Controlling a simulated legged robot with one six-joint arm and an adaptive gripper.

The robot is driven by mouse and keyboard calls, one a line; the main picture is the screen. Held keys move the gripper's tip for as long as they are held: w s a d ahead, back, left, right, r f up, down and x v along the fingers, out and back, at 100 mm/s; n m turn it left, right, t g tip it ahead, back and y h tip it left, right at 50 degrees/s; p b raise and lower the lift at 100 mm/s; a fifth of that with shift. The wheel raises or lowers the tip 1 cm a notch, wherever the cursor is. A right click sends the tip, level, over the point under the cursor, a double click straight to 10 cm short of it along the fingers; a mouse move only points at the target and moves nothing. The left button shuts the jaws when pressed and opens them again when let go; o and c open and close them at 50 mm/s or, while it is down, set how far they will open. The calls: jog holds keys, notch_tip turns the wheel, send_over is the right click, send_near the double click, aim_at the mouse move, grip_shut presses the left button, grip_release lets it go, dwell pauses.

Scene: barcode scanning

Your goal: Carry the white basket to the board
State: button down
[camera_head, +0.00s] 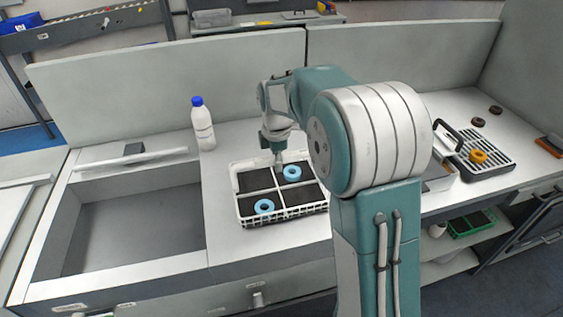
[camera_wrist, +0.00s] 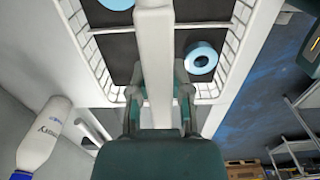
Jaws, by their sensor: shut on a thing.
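The white basket (camera_head: 290,212) is over the counter near the middle in the head view. Its dividers make dark-floored compartments. One blue ring (camera_head: 265,206) lies in the front left compartment and another (camera_head: 292,173) in the back right one. My gripper (camera_head: 279,161) reaches down to the basket's back side. In the wrist view my gripper (camera_wrist: 160,105) is shut on the white middle divider of the basket (camera_wrist: 155,60). I cannot tell whether the basket touches the counter. A slatted board (camera_head: 497,152) lies on the counter at the right, with an orange ring (camera_head: 478,156) on it.
A white bottle with a blue cap (camera_head: 203,128) stands behind and left of the basket. A sunken sink-like basin (camera_head: 135,235) is at the left. A low partition (camera_head: 160,85) runs along the back.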

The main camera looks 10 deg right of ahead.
jog(key=shift+a+f, duration=0.1)
jog(key=shift+a, duration=0.1)
jog(key=shift+d+f, duration=0.1)
jog(key=shift+d+f, duration=0.1)
jog(key=c, duration=0.6)
grip_release()
jog(key=shift+d, duration=0.2)
jog(key=shift+o, duration=0.2)
jog(key=shift+a, duration=0.1)
